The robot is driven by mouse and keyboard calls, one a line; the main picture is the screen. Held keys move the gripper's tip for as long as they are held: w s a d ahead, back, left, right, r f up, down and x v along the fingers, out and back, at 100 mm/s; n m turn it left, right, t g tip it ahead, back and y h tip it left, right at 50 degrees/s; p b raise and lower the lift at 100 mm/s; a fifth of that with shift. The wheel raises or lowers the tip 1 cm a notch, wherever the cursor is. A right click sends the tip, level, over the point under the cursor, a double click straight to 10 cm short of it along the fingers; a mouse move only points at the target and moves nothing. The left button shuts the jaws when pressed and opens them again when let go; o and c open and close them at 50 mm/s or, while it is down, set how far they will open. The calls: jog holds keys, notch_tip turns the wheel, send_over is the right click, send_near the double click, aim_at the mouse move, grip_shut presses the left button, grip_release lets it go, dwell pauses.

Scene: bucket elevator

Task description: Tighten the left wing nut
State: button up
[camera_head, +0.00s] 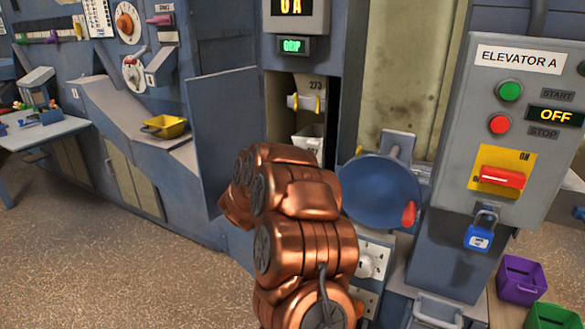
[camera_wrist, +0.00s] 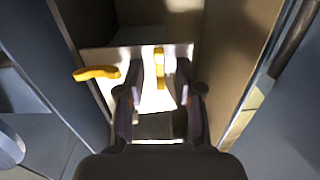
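Two yellow wing nuts sit on a pale plate (camera_wrist: 142,97) inside an open compartment. The left wing nut (camera_wrist: 97,73) lies crosswise, left of my gripper in the wrist view. The right wing nut (camera_wrist: 160,66) stands upright in the picture, ahead of the gap between my fingers. My gripper (camera_wrist: 158,82) is open, with bare plate visible between its fingers. I cannot tell whether a finger touches the right wing nut. In the head view the left wing nut (camera_head: 292,102) and right wing nut (camera_head: 318,102) look small; my copper arm hides my gripper there.
An open blue door (camera_head: 225,130) stands left of the compartment, and its walls are close on both sides. A white bucket (camera_head: 309,142) is below the nuts. A blue round dish (camera_head: 380,190) and the Elevator A control box (camera_head: 510,110) are to the right.

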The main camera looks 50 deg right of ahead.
jog(key=v, duration=1.2)
jog(key=shift+s+d, duration=0.1)
dwell(0.8)
